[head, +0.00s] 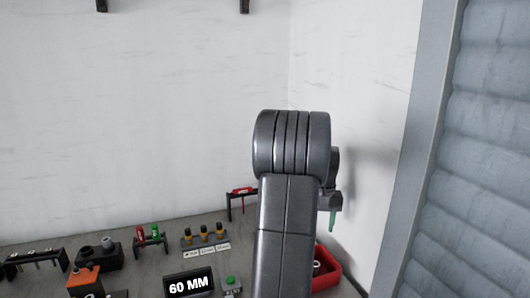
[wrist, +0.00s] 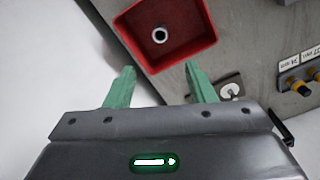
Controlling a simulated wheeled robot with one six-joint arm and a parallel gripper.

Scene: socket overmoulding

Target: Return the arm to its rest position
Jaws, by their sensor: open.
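My gripper (wrist: 160,88) shows in the wrist view with its two green fingers spread apart and nothing between them. A red bin (wrist: 172,52) lies just beyond the fingertips in that view, with a small metal ring-shaped part (wrist: 159,36) inside it. In the head view my arm stands raised in front of the bench's right end. There, one green fingertip (head: 332,222) shows below the wrist, above the red bin (head: 331,271). The arm hides part of the bin and most of the gripper.
The grey bench (head: 140,265) carries a "60 MM" display (head: 189,285), a green button box (head: 231,284), a row of yellow-and-black parts (head: 204,236), a rack with a red tool (head: 241,192) and an orange-and-black device (head: 84,279). A grey shutter (head: 470,150) stands at the right.

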